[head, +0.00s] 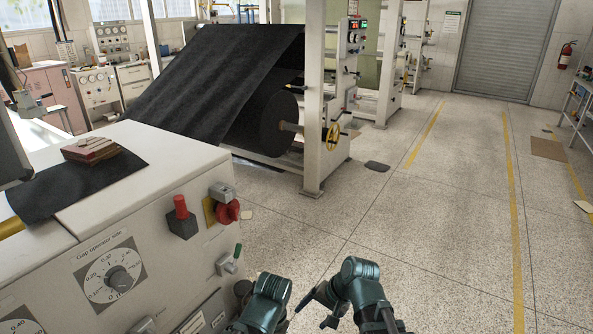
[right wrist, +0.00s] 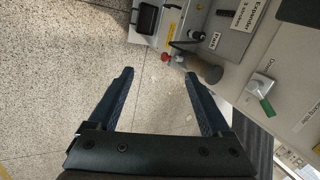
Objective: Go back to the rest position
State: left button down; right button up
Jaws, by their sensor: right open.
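My right gripper (head: 319,309) is low in the middle of the head view, beside the machine's front right corner. Its fingers are spread with nothing between them. The right wrist view shows the same open gripper (right wrist: 157,76), with bare speckled floor between and beyond the fingers. My left arm shows at the bottom of the head view, left of the right arm, close to the machine. I cannot make out the left gripper's fingers.
The white machine (head: 170,225) fills the left, with a red knob (head: 228,212) and a green-tipped lever (right wrist: 265,100) on its side. A black sheet (head: 215,80) hangs at a large roll (head: 268,120) behind. Speckled floor (head: 440,240) is open to the right.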

jog(key=s+r+n+g+h+p, duration=0.2)
jog(key=s+r+n+h+p, duration=0.1)
jog(key=s+n+h, duration=0.3)
jog(key=s+n+p, duration=0.1)
jog(key=s+n, duration=0.1)
jog(key=shift+s+d+r+n, duration=0.15)
jog(key=shift+s+n, duration=0.05)
jog(key=shift+n, duration=0.1)
